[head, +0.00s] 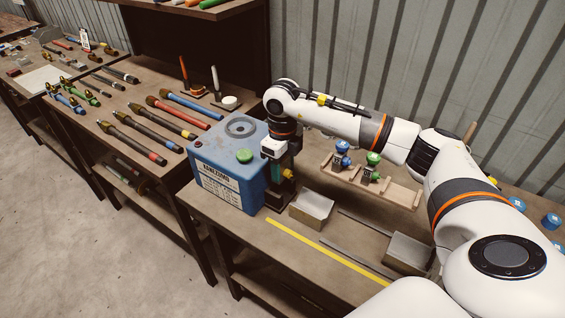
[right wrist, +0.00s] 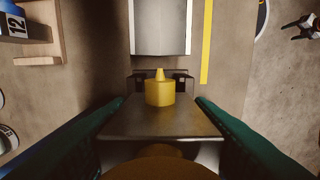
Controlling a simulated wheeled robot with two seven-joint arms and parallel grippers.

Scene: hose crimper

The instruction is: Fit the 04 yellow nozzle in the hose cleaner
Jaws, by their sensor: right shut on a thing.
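My right gripper (head: 279,182) is low over the bench, just right of the blue container. In the right wrist view the yellow nozzle (right wrist: 160,92) sits in the middle with its narrow tip pointing up the picture. It also shows in the head view (head: 289,174), sticking out to the right at the gripper. My right gripper is shut on it. Dark green sides frame the wrist view, and a grey plate lies below the nozzle. No number on the nozzle can be read. I cannot pick out the hose cleaner with certainty. My left gripper is not in view.
A wooden rack (head: 400,193) holds blue and green nozzles behind. Two metal blocks (head: 311,207) (head: 408,252) and a yellow strip (head: 320,248) lie to the right. Several hoses fill the left bench.

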